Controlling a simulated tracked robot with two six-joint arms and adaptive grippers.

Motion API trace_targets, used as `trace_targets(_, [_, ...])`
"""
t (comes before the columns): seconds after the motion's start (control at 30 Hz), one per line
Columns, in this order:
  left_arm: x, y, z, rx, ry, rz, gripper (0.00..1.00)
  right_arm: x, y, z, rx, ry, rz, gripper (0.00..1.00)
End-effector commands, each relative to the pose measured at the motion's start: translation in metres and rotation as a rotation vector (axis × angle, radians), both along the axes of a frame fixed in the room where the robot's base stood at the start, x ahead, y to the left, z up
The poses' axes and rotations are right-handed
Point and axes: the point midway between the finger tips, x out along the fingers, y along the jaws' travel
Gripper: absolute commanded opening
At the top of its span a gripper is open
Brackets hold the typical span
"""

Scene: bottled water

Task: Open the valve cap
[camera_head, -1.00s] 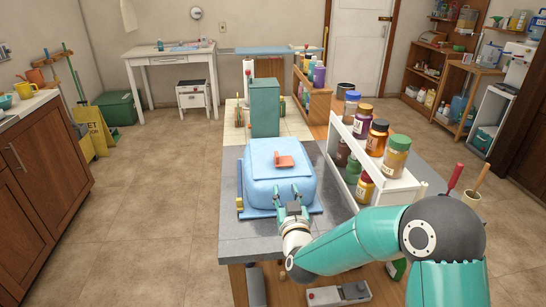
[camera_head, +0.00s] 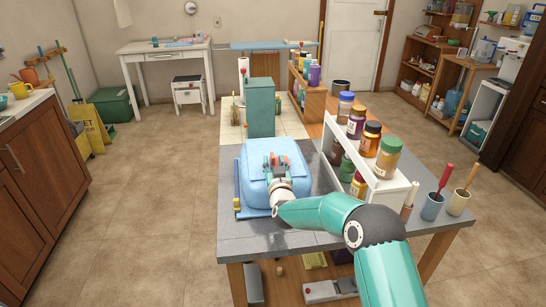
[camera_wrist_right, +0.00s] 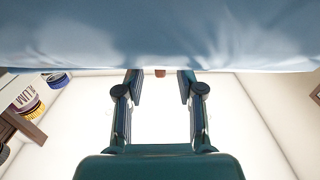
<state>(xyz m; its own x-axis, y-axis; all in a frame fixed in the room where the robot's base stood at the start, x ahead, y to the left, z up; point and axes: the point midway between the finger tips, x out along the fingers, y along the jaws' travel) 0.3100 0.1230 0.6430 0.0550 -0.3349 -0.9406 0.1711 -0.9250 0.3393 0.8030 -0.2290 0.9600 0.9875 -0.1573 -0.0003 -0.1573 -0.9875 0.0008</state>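The orange-red valve cap (camera_head: 274,158) sits on top of the light-blue rounded container (camera_head: 256,192) on the grey counter. My right gripper (camera_head: 277,163) is over the container's top, with its fingertips at the cap and partly covering it. In the right wrist view, its two fingers (camera_wrist_right: 160,78) are spread apart. A small orange-brown bit of the cap (camera_wrist_right: 160,73) shows between the tips, just under the container's blue surface (camera_wrist_right: 160,38). Whether a finger touches the cap cannot be told. My left gripper is not in view.
A green box (camera_head: 260,107) stands behind the container. Two cups with tools (camera_head: 432,206) (camera_head: 458,201) stand at the right. The grey counter's front (camera_head: 250,236) is clear.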

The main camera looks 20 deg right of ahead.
Motion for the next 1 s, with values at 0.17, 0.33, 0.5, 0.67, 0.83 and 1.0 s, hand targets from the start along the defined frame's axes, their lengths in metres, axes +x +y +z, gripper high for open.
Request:
trace_targets(0.17, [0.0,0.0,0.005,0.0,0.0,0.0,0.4,0.016,-0.002,0.0,0.001,0.0,0.0,0.38])
trace_targets(0.33, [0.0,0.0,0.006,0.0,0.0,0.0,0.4,0.022,-0.003,-0.001,0.001,0.002,0.001,0.38])
trace_targets(0.5, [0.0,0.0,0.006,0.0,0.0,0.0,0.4,0.023,-0.003,0.0,0.001,0.001,0.001,0.38])
trace_targets(0.67, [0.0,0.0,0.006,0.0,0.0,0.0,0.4,0.023,-0.003,0.0,0.001,0.001,0.001,0.33])
trace_targets(0.83, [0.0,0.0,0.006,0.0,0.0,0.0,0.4,0.023,-0.003,0.0,0.001,0.001,0.001,0.04])
trace_targets(1.0, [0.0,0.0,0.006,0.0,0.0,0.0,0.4,0.023,-0.003,0.0,0.001,0.001,0.0,0.0])
